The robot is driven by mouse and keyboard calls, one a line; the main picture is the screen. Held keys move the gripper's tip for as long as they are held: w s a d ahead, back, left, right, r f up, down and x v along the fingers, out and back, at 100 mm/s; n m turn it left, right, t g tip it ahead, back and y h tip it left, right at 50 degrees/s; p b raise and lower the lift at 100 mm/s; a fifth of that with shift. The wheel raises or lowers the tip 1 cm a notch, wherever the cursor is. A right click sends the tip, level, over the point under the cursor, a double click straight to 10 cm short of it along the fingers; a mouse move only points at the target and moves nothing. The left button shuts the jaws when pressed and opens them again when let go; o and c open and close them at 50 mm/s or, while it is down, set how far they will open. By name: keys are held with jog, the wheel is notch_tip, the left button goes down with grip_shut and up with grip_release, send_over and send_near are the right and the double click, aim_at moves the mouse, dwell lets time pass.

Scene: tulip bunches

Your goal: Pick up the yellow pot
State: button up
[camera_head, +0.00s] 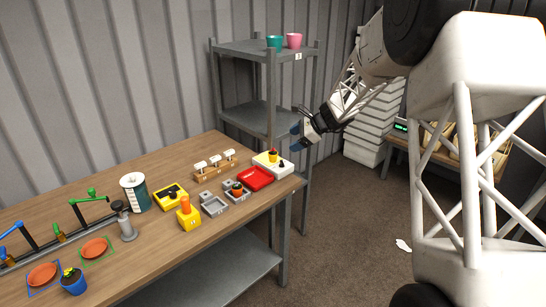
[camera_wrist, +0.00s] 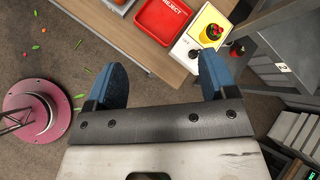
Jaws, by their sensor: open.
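My gripper (camera_head: 297,133) hangs in the air above and to the right of the box. In the wrist view my gripper (camera_wrist: 162,70) has its blue fingers wide apart with nothing between them.
A red REJECT tray (camera_wrist: 160,20) lies beside the box. A red pot (camera_head: 237,189) and a blue pot (camera_head: 73,284) stand on the table (camera_head: 150,240). A grey shelf (camera_head: 250,50) behind holds a teal pot (camera_head: 274,43) and a pink pot (camera_head: 294,41).

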aim_at(276, 152)
jog(key=w+f+m, duration=0.2)
jog(key=w+f, duration=0.2)
jog(key=w+a+f+m+t+y, duration=0.1)
jog(key=w+f+m, duration=0.1)
jog(key=w+f, duration=0.2)
jog(key=w+f+m, duration=0.1)
jog(key=w+f, duration=0.3)
jog(key=w, duration=0.2)
jog(key=shift+w+a+f+m+t+y, duration=0.2)
jog(key=shift+a+f+m+t+y, duration=0.1)
jog(key=shift+f+m+t, duration=0.1)
jog(key=shift+x, duration=1.25)
jog(key=shift+a, duration=0.1)
jog(key=shift+x, duration=2.5)
jog(key=shift+s, duration=0.1)
jog(key=shift+c, duration=0.3)
jog(key=c, duration=1)
